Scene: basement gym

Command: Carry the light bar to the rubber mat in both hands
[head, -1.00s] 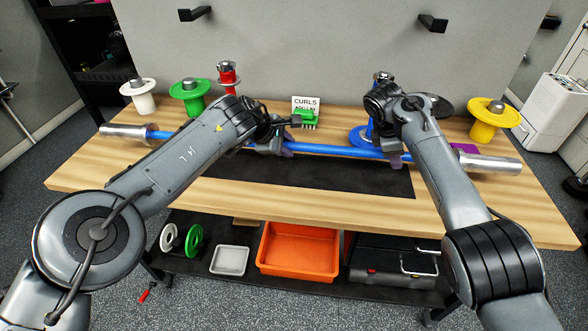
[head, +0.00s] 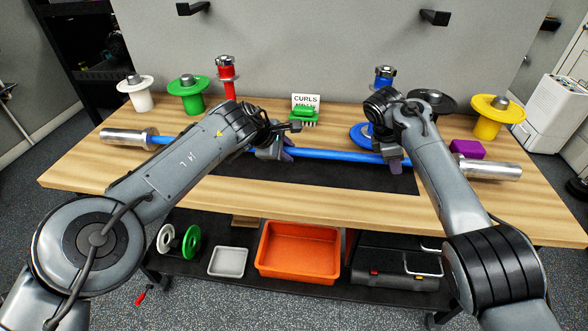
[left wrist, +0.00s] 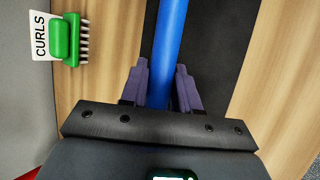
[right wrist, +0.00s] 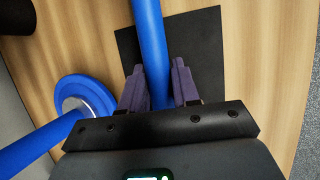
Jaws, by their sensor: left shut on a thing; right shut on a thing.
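The light bar has a blue shaft (head: 325,154) and silver end sleeves (head: 488,170). It lies roughly level across the table, along the far part of the black rubber mat (head: 320,178). My left gripper (head: 280,153) is shut around the shaft left of its middle. My right gripper (head: 392,163) is shut around it further right. In the left wrist view the shaft (left wrist: 170,50) passes between the fingers with the mat (left wrist: 215,50) beneath. The right wrist view shows the same of the shaft (right wrist: 150,50). I cannot tell whether the bar touches the mat.
A blue stand (head: 360,135) is near my right gripper. A purple block (head: 467,149) lies by the right sleeve.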

